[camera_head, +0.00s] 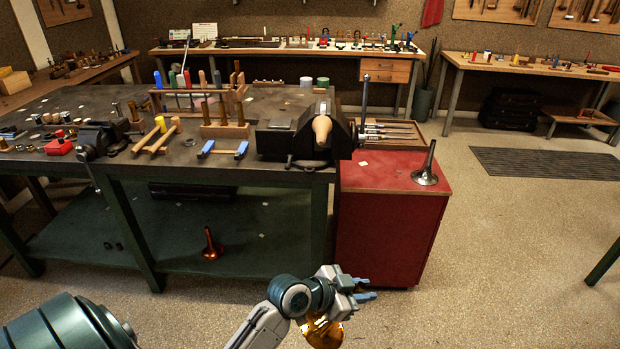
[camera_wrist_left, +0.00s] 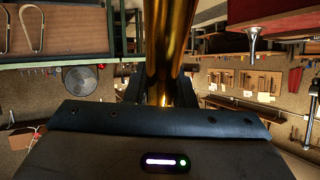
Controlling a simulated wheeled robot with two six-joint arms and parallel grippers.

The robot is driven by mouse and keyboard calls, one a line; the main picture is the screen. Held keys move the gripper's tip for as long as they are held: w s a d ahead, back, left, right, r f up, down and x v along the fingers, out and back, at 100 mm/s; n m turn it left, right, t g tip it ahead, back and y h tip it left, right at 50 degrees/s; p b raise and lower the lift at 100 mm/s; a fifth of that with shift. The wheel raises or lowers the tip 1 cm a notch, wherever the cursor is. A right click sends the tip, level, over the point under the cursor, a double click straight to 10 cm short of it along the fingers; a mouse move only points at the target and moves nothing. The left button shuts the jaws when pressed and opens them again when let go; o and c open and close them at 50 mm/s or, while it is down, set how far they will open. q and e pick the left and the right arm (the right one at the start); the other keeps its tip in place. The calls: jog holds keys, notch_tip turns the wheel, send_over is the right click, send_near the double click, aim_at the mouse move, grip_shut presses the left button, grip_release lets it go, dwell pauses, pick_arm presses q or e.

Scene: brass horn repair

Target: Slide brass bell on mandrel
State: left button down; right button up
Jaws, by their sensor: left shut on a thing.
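A shiny gold brass bell (camera_head: 324,332) shows low in the head view, partly hidden by my left gripper (camera_head: 362,289). The gripper is shut on it, in front of the red cabinet and below its top. In the left wrist view the brass bell (camera_wrist_left: 168,50) fills the upper middle as a flaring tube; its ends are out of frame. A tan tapered piece, which looks like the mandrel (camera_head: 321,128), is clamped in the bench vise (camera_head: 285,138) and points toward me. Its tip is bare, well apart from the bell. My right gripper is not in view.
A dark flared metal piece (camera_head: 427,168) stands upright on the red cabinet (camera_head: 391,230). The green workbench (camera_head: 240,190) holds wooden tool racks, and a copper-coloured funnel shape (camera_head: 211,245) stands on its lower shelf. Open floor lies right of the cabinet.

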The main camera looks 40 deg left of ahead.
pick_arm(q)
jog(key=w+a+r+m+g+y+p, duration=0.3)
jog(key=a+r+m+g+p, duration=0.6)
jog(key=a+r+m+p, duration=0.5)
notch_tip(320, 180, up, 3)
jog(key=m+y+p, duration=0.1)
jog(key=m, duration=0.6)
jog(key=shift+w+a+m+g, duration=0.2)
jog(key=shift+a+m+g, duration=0.1)
jog(key=shift+m, duration=0.1)
jog(key=shift+d+r, duration=0.1)
jog(key=shift+d, duration=0.05)
jog(key=shift+w, duration=0.1)
jog(key=w+a, duration=0.1)
jog(key=w, duration=0.1)
jog(key=w+a, duration=0.1)
jog(key=shift+w+a+b, duration=0.3)
jog(key=shift+w+b, duration=0.1)
jog(key=shift+r+p, duration=0.1)
jog(key=shift+p, duration=0.4)
